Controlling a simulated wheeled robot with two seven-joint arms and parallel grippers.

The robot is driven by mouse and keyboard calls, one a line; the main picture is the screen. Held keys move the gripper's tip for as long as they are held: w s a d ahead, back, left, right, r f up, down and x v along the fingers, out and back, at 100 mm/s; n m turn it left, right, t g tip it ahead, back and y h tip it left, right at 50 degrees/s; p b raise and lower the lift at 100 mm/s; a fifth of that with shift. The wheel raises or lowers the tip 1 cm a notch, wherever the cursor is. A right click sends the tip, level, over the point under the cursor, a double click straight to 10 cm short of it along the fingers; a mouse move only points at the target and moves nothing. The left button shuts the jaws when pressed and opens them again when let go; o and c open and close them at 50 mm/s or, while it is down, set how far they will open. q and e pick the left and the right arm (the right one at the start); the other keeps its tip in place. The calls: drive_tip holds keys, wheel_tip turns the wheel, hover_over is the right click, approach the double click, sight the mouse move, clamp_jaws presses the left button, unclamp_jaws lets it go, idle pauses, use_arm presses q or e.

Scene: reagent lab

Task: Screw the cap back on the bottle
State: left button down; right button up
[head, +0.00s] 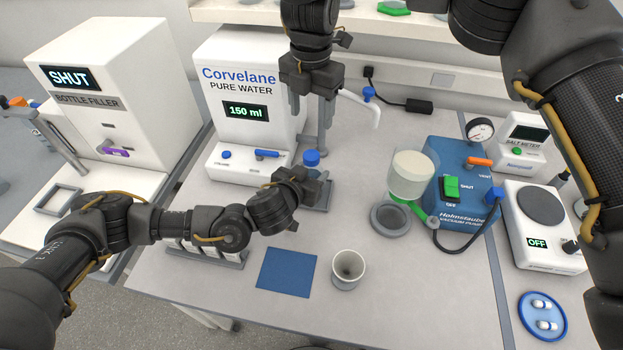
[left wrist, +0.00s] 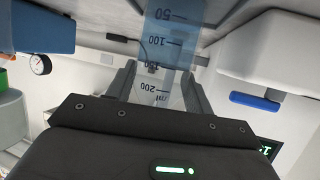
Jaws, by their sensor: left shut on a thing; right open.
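A blue cap (head: 311,158) shows at the top of the bottle, just above my left gripper, in the head view; whether it is screwed down or only resting there I cannot tell. My left gripper (head: 318,186) is shut on the bottle, which it mostly hides in the head view. The left wrist view shows the clear bottle (left wrist: 172,45) between the fingers, with blue liquid and printed volume marks; its neck is out of sight there. My right gripper (head: 311,110) is above the cap, pointing down, open, with nothing between its fingers.
The Corvelane water dispenser (head: 249,110) stands behind, close to both grippers. A blue vacuum pump (head: 458,200) and a filter funnel (head: 410,175) stand to the right. A rack (head: 230,262) lies under my left arm.

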use_arm(q)
drive_tip(key=c, duration=0.5)
unclamp_jaws()
drive_tip(key=shift+s, duration=0.1)
drive_tip(key=shift+s+a+b, duration=0.15)
drive_tip(key=shift+s+b, duration=0.15)
drive_tip(key=v, duration=1)
drive_tip(key=shift+w, duration=0.1)
